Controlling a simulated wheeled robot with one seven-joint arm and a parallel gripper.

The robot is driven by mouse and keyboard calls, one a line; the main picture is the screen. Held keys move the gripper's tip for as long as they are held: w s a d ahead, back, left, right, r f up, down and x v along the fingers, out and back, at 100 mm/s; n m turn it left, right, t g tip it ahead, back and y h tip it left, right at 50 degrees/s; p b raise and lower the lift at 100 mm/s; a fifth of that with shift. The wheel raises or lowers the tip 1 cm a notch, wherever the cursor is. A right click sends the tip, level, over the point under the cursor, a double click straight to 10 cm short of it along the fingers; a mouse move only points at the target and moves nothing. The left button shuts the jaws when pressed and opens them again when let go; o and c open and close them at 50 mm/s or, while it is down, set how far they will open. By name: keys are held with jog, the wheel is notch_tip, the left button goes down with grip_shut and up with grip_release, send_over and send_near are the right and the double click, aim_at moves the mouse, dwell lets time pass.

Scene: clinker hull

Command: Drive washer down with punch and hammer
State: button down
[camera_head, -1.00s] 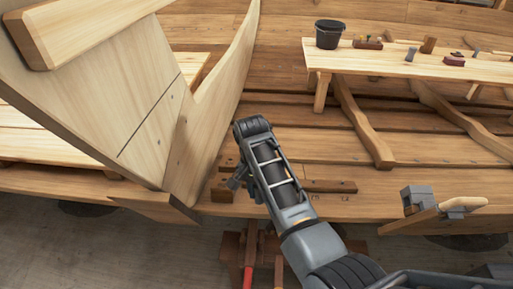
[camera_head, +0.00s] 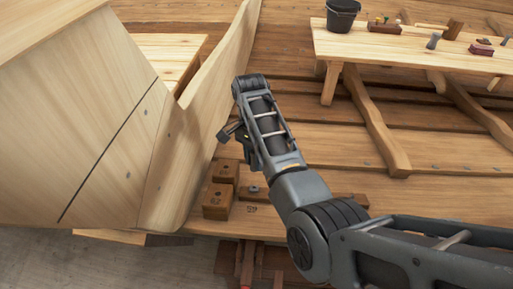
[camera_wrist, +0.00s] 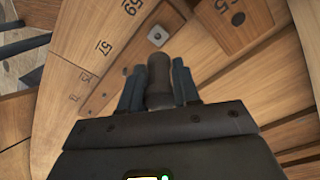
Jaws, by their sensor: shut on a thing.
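My gripper (camera_head: 235,132) hangs above the planks beside the large pale timber. It is shut on a dark tool (camera_wrist: 159,78), a stubby brown cylinder between the fingers in the wrist view. Its dark end (camera_head: 224,136) juts out left in the head view; I cannot tell whether it is the punch or the hammer. A small square metal plate with a dark centre, which looks like the washer (camera_wrist: 157,36), lies on the planking just beyond the tool. A small grey piece (camera_head: 253,190) shows on the wood below my gripper. The tool appears apart from the plate.
Wooden blocks (camera_head: 217,202) stand by the pale timber (camera_head: 165,170). Numbers are marked on the planks. A bench (camera_head: 410,52) at the upper right carries a black bucket (camera_head: 342,16) and small tools. Curved ribs (camera_head: 375,125) cross the planking at right.

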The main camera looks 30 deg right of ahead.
jog(key=shift+b+x, duration=0.7)
jog(key=shift+x, duration=0.25)
jog(key=b+x, duration=0.1)
jog(key=x, duration=0.1)
jog(key=b+x, duration=0.1)
jog(key=shift+s+a+f+b, duration=0.1)
jog(key=shift+a+f+b, duration=0.15)
jog(key=shift+b, duration=0.05)
jog(key=shift+f, duration=0.1)
jog(key=shift+s+a+p, duration=0.1)
jog(key=shift+p, duration=0.25)
jog(key=shift+f, duration=0.15)
jog(key=shift+s+f, duration=0.1)
jog(key=shift+f, duration=0.15)
jog(key=shift+a+f, duration=0.1)
jog(key=shift+f, duration=0.05)
dwell(0.6)
jog(key=c, duration=0.7)
grip_release()
jog(key=shift+c, duration=0.2)
